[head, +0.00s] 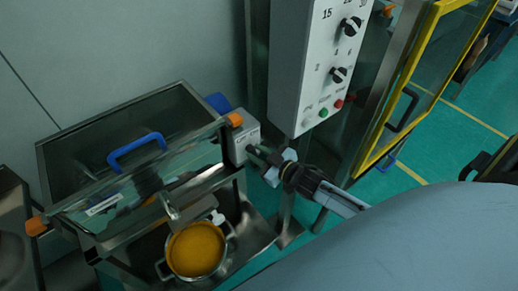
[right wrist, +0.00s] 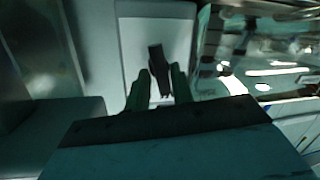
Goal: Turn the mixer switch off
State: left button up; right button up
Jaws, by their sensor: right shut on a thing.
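The mixer switch is a dark knob (right wrist: 156,57) on a pale switch box (right wrist: 181,35) in the right wrist view. In the head view the box (head: 240,132) is fixed at the right corner of the glass-lidded steel machine (head: 78,132). My right gripper (head: 265,156) reaches in from the right and meets the front of the box. In the right wrist view its two fingers (right wrist: 160,84) are shut on the knob, one on each side. The fingers hide part of the knob. My left gripper does not show.
A white control panel (head: 306,75) with dials and green and red buttons stands just behind my right gripper. A blue handle (head: 136,149) is on the glass lid. A pot with orange contents (head: 196,249) sits below. A yellow-framed glass door (head: 417,60) stands at the right.

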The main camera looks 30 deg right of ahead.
jog(key=shift+a+n+h+p, duration=0.1)
jog(key=shift+n+h+p, duration=0.4)
jog(key=shift+n, duration=0.7)
jog(key=o, duration=0.9)
jog(key=shift+o, duration=0.2)
jog(key=v, duration=1.3)
jog(key=shift+s+r+p, duration=0.2)
jog(key=shift+r+p, duration=0.05)
jog(key=shift+p, duration=0.15)
